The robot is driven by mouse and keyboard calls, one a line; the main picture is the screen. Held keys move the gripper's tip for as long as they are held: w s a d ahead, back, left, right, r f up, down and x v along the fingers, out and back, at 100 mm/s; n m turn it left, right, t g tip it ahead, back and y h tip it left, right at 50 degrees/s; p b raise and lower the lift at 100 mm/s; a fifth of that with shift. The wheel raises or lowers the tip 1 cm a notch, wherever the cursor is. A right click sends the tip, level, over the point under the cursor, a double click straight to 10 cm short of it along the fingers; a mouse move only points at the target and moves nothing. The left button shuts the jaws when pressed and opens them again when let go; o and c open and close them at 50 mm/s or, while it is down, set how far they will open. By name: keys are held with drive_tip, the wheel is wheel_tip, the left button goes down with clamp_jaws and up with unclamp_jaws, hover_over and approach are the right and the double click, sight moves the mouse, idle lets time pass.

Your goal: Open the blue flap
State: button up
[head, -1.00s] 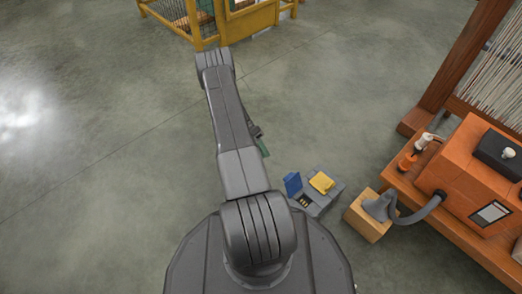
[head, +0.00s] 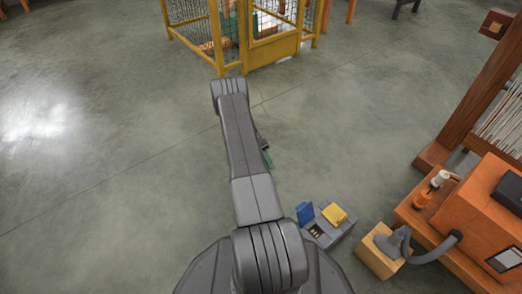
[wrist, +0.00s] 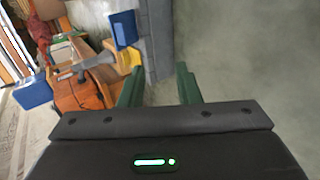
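The blue flap (head: 304,212) stands raised on the left part of a low grey box (head: 345,232) on the floor. Beside it an open compartment (head: 317,231) shows small light items too small to name. A yellow flap (head: 334,214) is on the right part of the box. In the head view my gripper (head: 266,156) is partly hidden by my arm, apart from the flap.
A wooden block (head: 374,262) with a grey hose nozzle (head: 392,243) stands right of the box, by the orange machine (head: 475,210) on its wooden bench. A yellow mesh cage (head: 232,40) stands at the back. The floor to the left is clear.

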drive_tip(key=v, duration=0.7)
drive_tip(key=shift+p, duration=0.45)
drive_tip(key=shift+w+a+r, duration=0.1)
